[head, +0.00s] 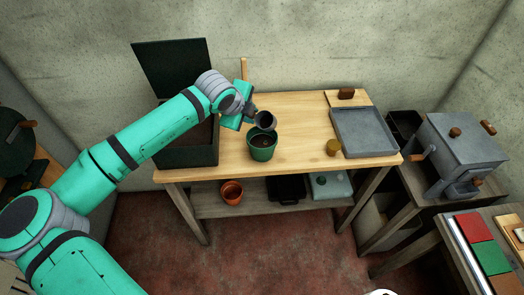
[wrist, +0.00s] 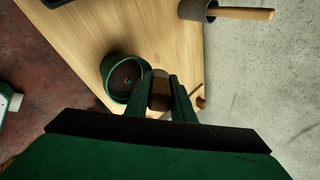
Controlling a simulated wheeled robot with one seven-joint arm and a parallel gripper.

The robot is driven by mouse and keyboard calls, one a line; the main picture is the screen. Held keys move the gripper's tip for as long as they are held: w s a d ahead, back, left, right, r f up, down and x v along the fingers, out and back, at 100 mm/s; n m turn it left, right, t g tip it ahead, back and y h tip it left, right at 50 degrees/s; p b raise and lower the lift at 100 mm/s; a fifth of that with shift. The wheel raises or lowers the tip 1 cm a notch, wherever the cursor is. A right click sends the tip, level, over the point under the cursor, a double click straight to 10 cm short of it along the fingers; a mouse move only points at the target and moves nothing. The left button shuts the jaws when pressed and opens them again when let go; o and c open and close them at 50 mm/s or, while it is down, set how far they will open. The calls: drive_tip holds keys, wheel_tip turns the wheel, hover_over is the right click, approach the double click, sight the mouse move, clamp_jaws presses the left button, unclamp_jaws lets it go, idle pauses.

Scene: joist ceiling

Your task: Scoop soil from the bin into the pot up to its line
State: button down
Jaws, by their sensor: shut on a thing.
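My gripper (head: 250,113) is shut on the handle of a dark scoop (head: 265,121). In the wrist view a brown handle (wrist: 159,90) sits between its green fingers. The scoop's cup is tilted over the back rim of the green pot (head: 262,153). Brown soil shows inside the pot, which also appears in the wrist view (wrist: 106,72); I cannot make out its line. The dark green soil bin (head: 188,157) stands at the table's left with its lid (head: 172,68) raised. My arm covers part of the bin. Whether soil is in the scoop cannot be told.
A grey tray (head: 365,133) and a small yellow-brown jar (head: 333,147) stand on the table (head: 300,115) to the right. A grey cup (wrist: 192,10) with a wooden stick stands behind my gripper. An orange pot (head: 231,192) is on the lower shelf. Tabletop right of the pot is clear.

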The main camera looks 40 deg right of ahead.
drive_tip(key=d+r+g+y, duration=0.1)
drive_tip(key=y, duration=0.1)
drive_tip(key=w+d+g+y, duration=0.1)
drive_tip(key=shift+d+r+y, duration=0.1)
drive_tip(key=shift+r+y, duration=0.3)
drive_tip(key=shift+w+d+r+g+y, duration=0.2)
drive_tip(key=shift+g+y, duration=0.1)
drive_tip(key=shift+y, duration=0.25)
drive_tip(key=shift+w+d+r+g+y, duration=0.1)
drive_tip(key=shift+d+r+g+y, duration=0.15)
drive_tip(key=shift+y, duration=0.3)
drive_tip(key=shift+a, duration=0.1)
drive_tip(key=shift+r, duration=1.95)
